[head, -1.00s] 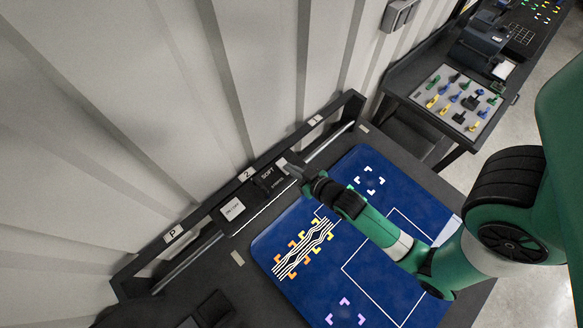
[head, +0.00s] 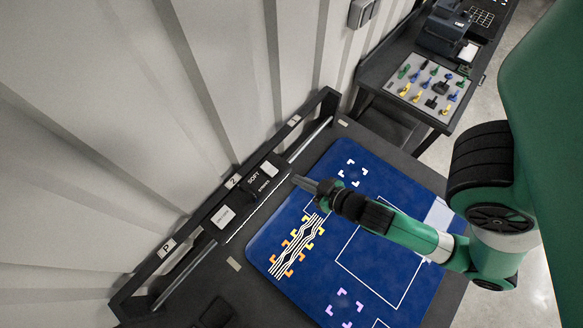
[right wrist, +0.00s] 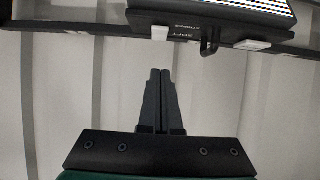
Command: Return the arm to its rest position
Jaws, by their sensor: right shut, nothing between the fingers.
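My right arm is green and black and comes in from the right in the head view. Its gripper (head: 304,184) is shut and empty, over the upper left edge of the blue mat (head: 368,180). In the right wrist view the two dark fingers (right wrist: 160,88) lie together with nothing between them. The black box marked SOFT (head: 264,178) is on the rail just left of the fingertips, apart from them in the right wrist view. My left gripper is not in view.
A black rail with labels, one reading 2 (head: 233,181), runs along the ribbed wall (head: 130,120). A side table at the upper right holds a light board (head: 432,88) with several coloured pieces. The mat's printed areas look clear of loose objects.

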